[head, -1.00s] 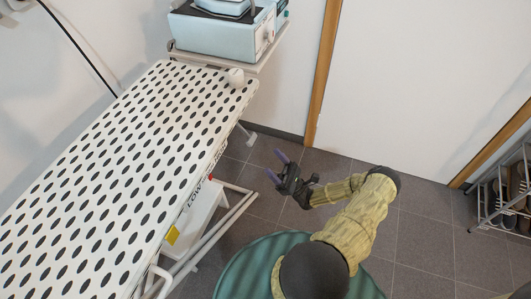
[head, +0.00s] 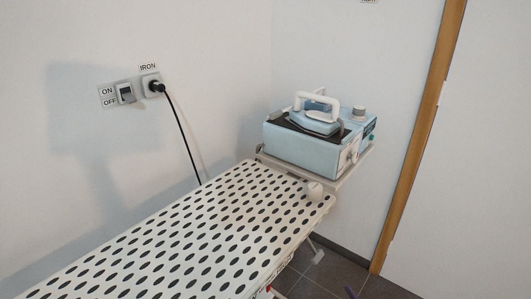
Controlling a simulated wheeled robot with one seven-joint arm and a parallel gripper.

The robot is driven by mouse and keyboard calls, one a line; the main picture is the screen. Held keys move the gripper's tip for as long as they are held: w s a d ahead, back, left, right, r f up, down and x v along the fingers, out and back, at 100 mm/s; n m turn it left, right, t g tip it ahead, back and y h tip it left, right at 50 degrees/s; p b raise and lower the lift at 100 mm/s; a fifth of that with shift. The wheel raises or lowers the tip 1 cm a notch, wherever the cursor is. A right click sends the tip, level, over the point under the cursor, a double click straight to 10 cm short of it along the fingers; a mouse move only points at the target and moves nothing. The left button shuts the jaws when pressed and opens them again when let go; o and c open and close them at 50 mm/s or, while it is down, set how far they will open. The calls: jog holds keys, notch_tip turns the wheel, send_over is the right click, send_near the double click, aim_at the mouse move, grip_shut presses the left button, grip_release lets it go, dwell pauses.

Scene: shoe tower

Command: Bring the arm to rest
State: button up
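The rest of the gripper and my arm are out of frame. The visible part does not show whether the gripper is open or shut, or whether it holds anything.
The spotted ironing board (head: 180,235) fills the lower left. A light-blue iron station (head: 300,148) with an iron (head: 318,120) stands at its far end. A plugged cable (head: 183,130) and a wall switch (head: 125,93) are at left. Tiled floor (head: 330,275) shows at lower right.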

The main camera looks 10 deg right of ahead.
jog(key=s+a+r+n+g+h, duration=0.2)
jog(key=a+r+n+g+h, duration=0.15)
jog(key=a+n+g, duration=0.7)
jog(key=s+a+r+n+g+h, duration=0.2)
jog(key=a+r+n+g+h, duration=0.3)
jog(key=g, duration=1)
notch_tip(320, 180, up, 45)
jog(key=s+n+t+h+p, duration=0.2)
jog(key=n+t+h+p, duration=0.5)
jog(key=p, duration=2.3)
jog(key=n+h, duration=0.3)
jog(key=n, duration=0.1)
jog(key=shift+s+a+f+n+t+p, duration=0.2)
jog(key=shift+s+n+t+p, duration=0.15)
jog(key=shift+s+p, duration=0.05)
jog(key=shift+f+h, duration=0.1)
jog(key=shift+h, duration=0.15)
